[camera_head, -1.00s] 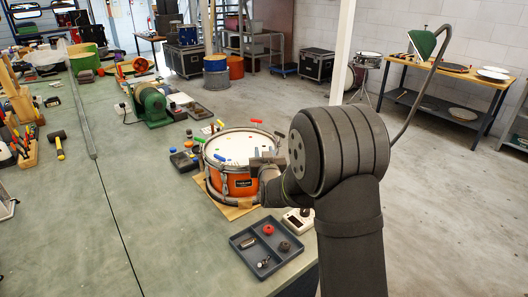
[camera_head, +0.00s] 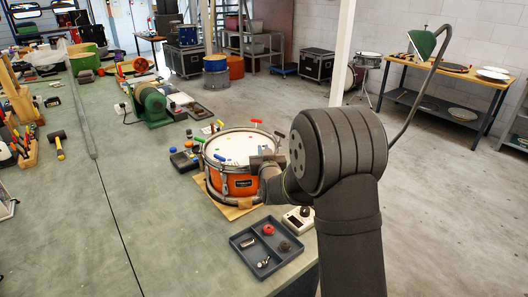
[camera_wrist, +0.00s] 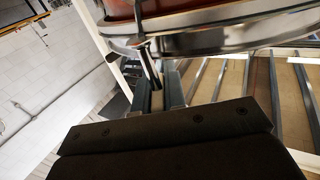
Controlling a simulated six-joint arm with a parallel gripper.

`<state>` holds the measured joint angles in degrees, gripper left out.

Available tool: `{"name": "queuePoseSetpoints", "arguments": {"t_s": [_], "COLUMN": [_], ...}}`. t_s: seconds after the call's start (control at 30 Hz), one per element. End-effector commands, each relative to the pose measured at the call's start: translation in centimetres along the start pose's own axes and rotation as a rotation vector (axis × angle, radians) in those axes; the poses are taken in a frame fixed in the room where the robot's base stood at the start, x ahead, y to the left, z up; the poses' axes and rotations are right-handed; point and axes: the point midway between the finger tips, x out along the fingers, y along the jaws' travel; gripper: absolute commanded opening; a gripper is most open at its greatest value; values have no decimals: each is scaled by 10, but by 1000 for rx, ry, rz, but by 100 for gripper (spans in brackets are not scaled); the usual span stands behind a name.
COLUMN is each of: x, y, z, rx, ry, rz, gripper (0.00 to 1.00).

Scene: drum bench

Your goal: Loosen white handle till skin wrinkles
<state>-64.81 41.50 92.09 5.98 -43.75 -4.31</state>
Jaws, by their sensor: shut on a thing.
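The orange snare drum (camera_head: 232,184) stands on the bench with its pale skin (camera_head: 232,147) facing up. My gripper (camera_head: 268,163) is at the drum's right rim, and in the head view it hides what it holds. In the wrist view my gripper (camera_wrist: 158,98) is shut around a pale piece, the white handle (camera_wrist: 157,101), below a metal rod (camera_wrist: 148,62) by the chrome hoop (camera_wrist: 215,38). Wrinkles in the skin are too small to tell.
A grey tray (camera_head: 245,262) with small parts and a white device (camera_head: 299,220) lie in front of the drum. A green machine (camera_head: 151,104) stands behind it. The bench (camera_head: 130,215) left of the drum is mostly clear.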

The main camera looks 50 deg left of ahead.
Motion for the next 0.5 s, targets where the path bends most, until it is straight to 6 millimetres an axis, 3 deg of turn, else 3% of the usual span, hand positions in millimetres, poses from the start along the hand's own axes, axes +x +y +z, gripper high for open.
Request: {"name": "queuePoseSetpoints", "arguments": {"t_s": [0.5], "x": [0], "y": [-3], "z": [0], "rx": [-1], "ry": [-1], "rz": [-279], "gripper": [0]}}
